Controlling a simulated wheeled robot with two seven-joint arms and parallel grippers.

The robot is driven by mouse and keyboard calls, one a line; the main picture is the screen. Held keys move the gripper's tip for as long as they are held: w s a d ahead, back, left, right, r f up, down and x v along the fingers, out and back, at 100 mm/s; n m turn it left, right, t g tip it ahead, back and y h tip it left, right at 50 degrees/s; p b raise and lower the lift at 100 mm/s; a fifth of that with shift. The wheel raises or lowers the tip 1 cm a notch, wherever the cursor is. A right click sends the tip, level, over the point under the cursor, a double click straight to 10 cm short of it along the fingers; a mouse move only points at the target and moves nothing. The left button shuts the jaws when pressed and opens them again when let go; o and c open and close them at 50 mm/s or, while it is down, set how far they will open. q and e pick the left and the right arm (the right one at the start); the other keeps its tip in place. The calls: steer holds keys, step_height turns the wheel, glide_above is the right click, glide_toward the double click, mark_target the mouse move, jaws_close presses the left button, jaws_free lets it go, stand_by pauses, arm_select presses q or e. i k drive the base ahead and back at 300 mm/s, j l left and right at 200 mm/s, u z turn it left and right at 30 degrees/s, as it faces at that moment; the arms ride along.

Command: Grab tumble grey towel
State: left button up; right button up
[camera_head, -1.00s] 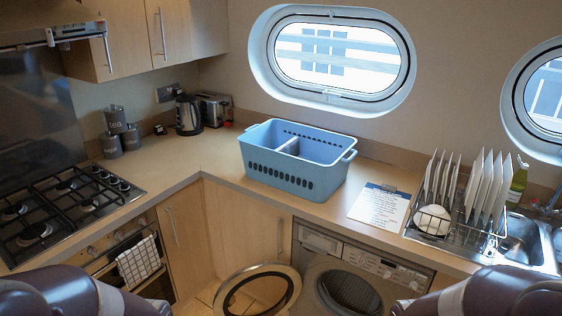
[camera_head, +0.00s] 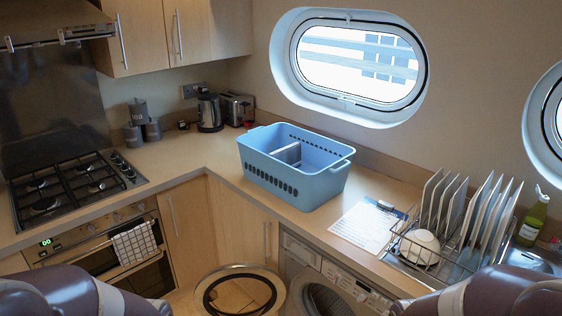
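No grey towel can be made out. The tumble machine (camera_head: 325,262) is under the counter at the bottom centre, with its round door (camera_head: 238,292) swung open to the left. Its opening is partly cut off by the frame edge, and its inside is dark and unclear. A white checked towel (camera_head: 134,246) hangs over the oven handle at lower left. Parts of my arms show in both bottom corners, but neither gripper is in view.
A blue basket (camera_head: 312,187) with a divider stands on the counter above the machine. A clipboard (camera_head: 366,227) and a dish rack (camera_head: 437,257) with plates and a bowl are to its right. A gas hob (camera_head: 70,186) is at left.

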mark_target(290, 155)
steer(key=i+j+z, duration=0.15)
steer(key=z, duration=0.3)
steer(key=i+j+z, duration=0.25)
steer(key=z, duration=0.25)
steer(key=i+j, duration=0.25)
steer(key=i+j+z, duration=0.1)
steer(key=i+j, duration=0.15)
steer(key=j, duration=0.2)
steer(key=i+j, duration=0.2)
steer(key=j, duration=0.15)
steer(key=i+j+z, duration=0.15)
steer(key=j, duration=0.25)
steer(key=i+j, duration=0.3)
steer(key=i, duration=0.35)
